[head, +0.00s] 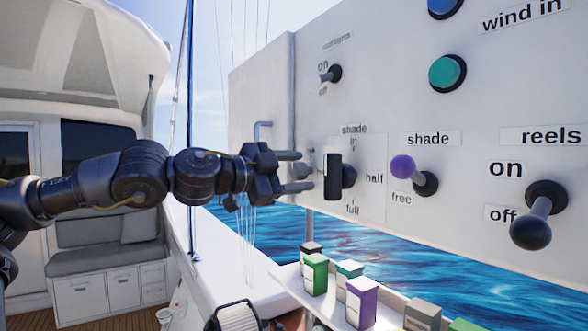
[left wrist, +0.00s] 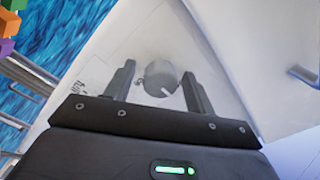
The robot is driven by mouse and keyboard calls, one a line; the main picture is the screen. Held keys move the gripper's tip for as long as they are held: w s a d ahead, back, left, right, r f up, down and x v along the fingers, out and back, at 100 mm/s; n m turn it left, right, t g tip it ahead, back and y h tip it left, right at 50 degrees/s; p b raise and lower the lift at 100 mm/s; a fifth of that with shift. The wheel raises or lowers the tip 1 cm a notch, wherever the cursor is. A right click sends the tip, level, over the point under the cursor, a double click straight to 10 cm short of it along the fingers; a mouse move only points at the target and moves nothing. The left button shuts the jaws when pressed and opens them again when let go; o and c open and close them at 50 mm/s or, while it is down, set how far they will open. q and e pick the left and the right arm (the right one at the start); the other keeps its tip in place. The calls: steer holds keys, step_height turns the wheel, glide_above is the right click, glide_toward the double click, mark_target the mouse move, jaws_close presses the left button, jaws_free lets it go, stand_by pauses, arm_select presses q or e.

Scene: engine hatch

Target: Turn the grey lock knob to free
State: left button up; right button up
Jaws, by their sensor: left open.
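The grey knob (left wrist: 161,78) shows in the left wrist view as a round grey cylinder with a white mark on its face. It stands on the white panel (head: 265,90). My left gripper (head: 303,171) is open in front of the panel, and its two fingers (left wrist: 157,73) point at the panel with the knob between them in that view. I cannot tell whether they touch it. In the head view the knob is mostly hidden near the fingertips. My right gripper is not in view.
A purple-ended lever (head: 403,167), a black reels lever (head: 531,231) and a green button (head: 447,73) are further right. Several small cartons (head: 361,300) stand below. A hinged panel edge is at left.

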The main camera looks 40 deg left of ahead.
arm_select(q)
steer(key=shift+a, duration=0.1)
steer(key=c, duration=1)
